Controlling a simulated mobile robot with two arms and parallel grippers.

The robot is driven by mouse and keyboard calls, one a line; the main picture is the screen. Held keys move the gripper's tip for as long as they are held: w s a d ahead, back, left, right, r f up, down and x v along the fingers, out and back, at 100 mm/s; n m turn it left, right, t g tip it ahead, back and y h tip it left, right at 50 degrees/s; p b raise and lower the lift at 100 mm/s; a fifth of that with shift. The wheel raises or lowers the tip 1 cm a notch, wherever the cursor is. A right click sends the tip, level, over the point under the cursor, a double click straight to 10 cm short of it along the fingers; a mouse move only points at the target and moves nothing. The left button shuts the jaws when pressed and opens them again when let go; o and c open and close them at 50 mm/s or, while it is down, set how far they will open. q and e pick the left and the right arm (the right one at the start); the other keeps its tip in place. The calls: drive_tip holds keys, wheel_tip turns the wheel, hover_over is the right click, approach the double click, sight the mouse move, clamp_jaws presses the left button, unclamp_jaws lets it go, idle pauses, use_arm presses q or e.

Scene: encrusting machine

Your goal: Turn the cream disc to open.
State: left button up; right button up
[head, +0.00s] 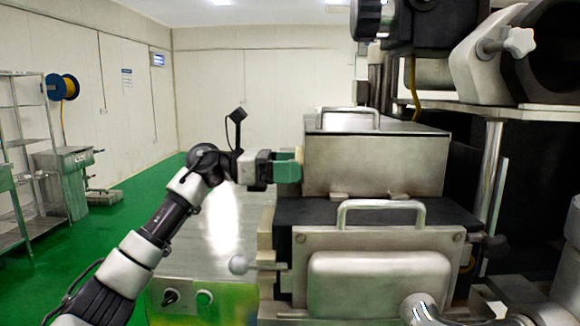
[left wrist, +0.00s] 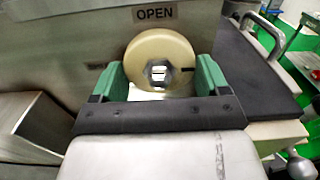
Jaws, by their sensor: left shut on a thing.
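The cream disc (left wrist: 148,50) is a round knob with a hexagonal metal centre on a steel face, seen in the left wrist view below an OPEN label (left wrist: 155,13). A short dark mark shows at its right side. My left gripper (left wrist: 160,78) has a green finger on each side of the disc and is shut on it. My right gripper is not seen.
A lower steel door with a bar handle (head: 380,205) is below the box. A lever with a pale ball (head: 238,265) sticks out left.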

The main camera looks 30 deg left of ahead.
use_arm(q)
drive_tip(key=n+p, duration=0.5)
drive_tip(key=n, duration=0.1)
drive_tip(key=n+p, duration=0.5)
drive_tip(key=n, duration=0.1)
drive_tip(key=n+p, duration=0.5)
drive_tip(key=shift+s+r+n+p, duration=0.15)
drive_tip(key=shift+r+n+p, duration=0.1)
drive_tip(key=shift+n+p, duration=0.15)
idle(0.5)
drive_tip(key=o, duration=0.9)
drive_tip(key=shift+f, duration=0.1)
drive_tip(key=b+v, duration=0.4)
drive_tip(key=v, duration=0.6)
drive_tip(key=shift+s+a+b, duration=0.2)
drive_tip(key=shift+a+b, duration=0.15)
